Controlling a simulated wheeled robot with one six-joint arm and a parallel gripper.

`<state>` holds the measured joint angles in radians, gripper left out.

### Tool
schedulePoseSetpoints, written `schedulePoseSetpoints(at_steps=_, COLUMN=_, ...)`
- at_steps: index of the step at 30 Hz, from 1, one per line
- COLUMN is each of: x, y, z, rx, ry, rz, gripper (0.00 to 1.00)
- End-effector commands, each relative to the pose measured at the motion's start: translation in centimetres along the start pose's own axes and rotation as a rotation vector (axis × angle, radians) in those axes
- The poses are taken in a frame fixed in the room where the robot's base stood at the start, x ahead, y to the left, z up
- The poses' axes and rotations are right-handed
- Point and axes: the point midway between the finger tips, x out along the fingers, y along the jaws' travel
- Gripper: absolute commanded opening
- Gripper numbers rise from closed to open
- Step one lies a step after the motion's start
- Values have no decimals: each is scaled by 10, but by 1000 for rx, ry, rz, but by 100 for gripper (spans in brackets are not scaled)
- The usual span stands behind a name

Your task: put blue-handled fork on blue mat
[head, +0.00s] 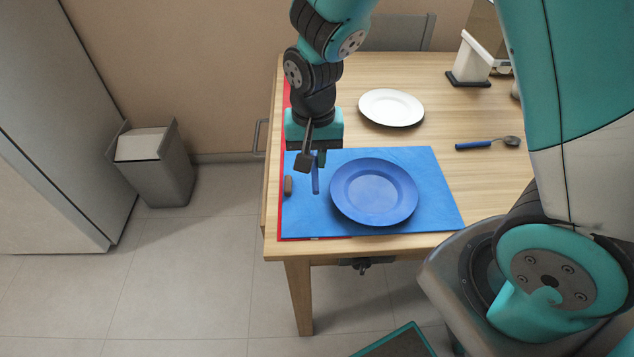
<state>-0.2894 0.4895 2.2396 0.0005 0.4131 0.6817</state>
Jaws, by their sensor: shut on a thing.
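The blue mat (435,200) lies at the near left of the wooden table. My gripper (312,162) is over the left part of the mat, pointing down, and is shut on the blue-handled fork (316,182). Only a short piece of the blue handle shows below the fingers; the rest of the fork is hidden by my gripper. I cannot tell whether the handle touches the mat or hangs just above it.
A blue plate (374,191) sits on the mat, right of my gripper. A small brown object (288,186) lies at the mat's left edge. A red mat (286,100) shows underneath. A white plate (391,107) and a blue-handled spoon-like utensil (472,145) lie beyond.

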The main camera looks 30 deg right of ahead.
Motion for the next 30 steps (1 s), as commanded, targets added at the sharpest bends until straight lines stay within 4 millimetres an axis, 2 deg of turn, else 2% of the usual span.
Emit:
schedulePoseSetpoints(at_steps=1, x=14, y=0, z=1, rx=0, ry=-4, rz=3, gripper=0)
schedulePoseSetpoints(at_steps=3, x=25, y=0, z=1, rx=0, ry=-3, rz=2, gripper=0)
schedulePoseSetpoints(at_steps=8, x=39, y=0, z=0, rx=0, ry=0, rz=0, gripper=0)
schedulePoseSetpoints(at_steps=15, x=71, y=0, z=0, rx=0, ry=-1, rz=1, gripper=0)
schedulePoseSetpoints(at_steps=28, x=80, y=0, z=0, rx=0, ry=1, rz=-1, gripper=0)
schedulePoseSetpoints(at_steps=29, x=79, y=0, z=0, rx=0, ry=1, rz=-1, gripper=19)
schedulePoseSetpoints(at_steps=30, x=78, y=0, z=0, rx=0, ry=1, rz=-1, gripper=29)
